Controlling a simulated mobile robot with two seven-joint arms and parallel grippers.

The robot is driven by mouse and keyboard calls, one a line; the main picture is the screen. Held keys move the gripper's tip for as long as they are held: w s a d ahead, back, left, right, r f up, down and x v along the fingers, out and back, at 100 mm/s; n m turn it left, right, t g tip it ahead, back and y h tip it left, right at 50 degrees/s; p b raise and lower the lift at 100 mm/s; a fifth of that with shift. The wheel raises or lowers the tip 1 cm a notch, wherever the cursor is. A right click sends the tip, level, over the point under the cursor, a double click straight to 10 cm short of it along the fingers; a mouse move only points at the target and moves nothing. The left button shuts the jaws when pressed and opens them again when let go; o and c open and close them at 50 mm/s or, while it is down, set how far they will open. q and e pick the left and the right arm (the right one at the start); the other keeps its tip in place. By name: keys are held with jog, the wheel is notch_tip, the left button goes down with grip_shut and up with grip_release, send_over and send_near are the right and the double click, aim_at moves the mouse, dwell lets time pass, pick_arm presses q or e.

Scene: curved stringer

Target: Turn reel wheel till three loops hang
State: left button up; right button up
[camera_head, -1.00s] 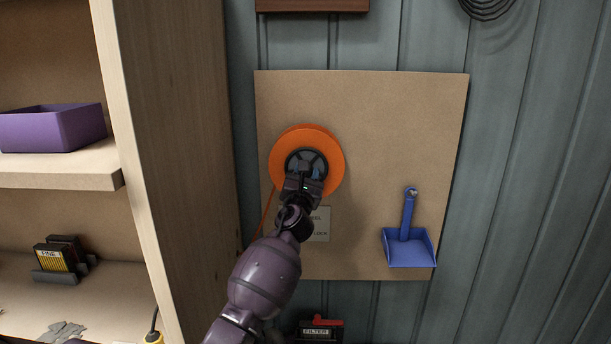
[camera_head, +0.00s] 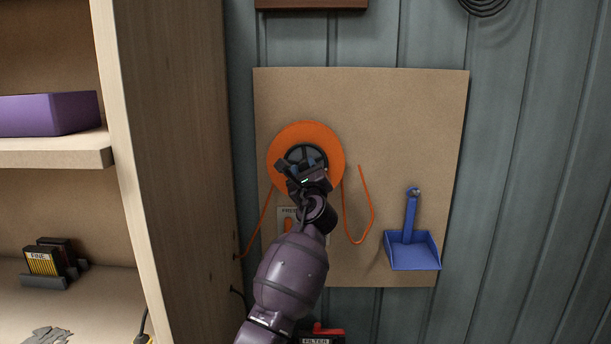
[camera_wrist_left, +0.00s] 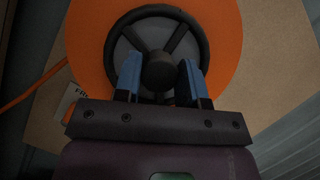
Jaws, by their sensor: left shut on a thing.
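The orange reel (camera_head: 325,137) hangs on a tan board, with a dark spoked wheel (camera_head: 306,151) at its centre. My left gripper (camera_head: 300,168) is shut on the reel wheel. In the left wrist view, its blue fingertips (camera_wrist_left: 159,76) sit on either side of the wheel's dark hub (camera_wrist_left: 159,70). Orange cord (camera_head: 346,214) hangs in one visible loop at the reel's lower right, its end rising beside the reel. Another cord stretch (camera_head: 264,219) runs down left to the wooden side panel. My arm hides the area straight below the reel. My right gripper is out of view.
A label (camera_head: 287,211) on the tan board (camera_head: 420,110) is partly covered by my arm. A blue dustpan (camera_head: 411,250) hangs to the right.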

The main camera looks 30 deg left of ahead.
pick_arm(q)
jog(key=n+g, duration=0.1)
jog(key=n, duration=0.2)
jog(key=n+g+y, duration=0.1)
jog(key=n+g, duration=0.1)
jog(key=n, duration=0.2)
jog(key=shift+n+g, duration=0.4)
jog(key=shift+n, duration=0.6)
jog(key=n+g+p, duration=0.1)
jog(key=n, duration=0.2)
jog(key=shift+h, duration=0.3)
jog(key=shift+n+g+h+p, duration=0.4)
jog(key=shift+n+p, duration=0.15)
jog(key=shift+n, duration=0.55)
jog(key=shift+n+h+p, duration=0.5)
jog(key=shift+n+p, duration=0.1)
jog(key=shift+n, duration=0.6)
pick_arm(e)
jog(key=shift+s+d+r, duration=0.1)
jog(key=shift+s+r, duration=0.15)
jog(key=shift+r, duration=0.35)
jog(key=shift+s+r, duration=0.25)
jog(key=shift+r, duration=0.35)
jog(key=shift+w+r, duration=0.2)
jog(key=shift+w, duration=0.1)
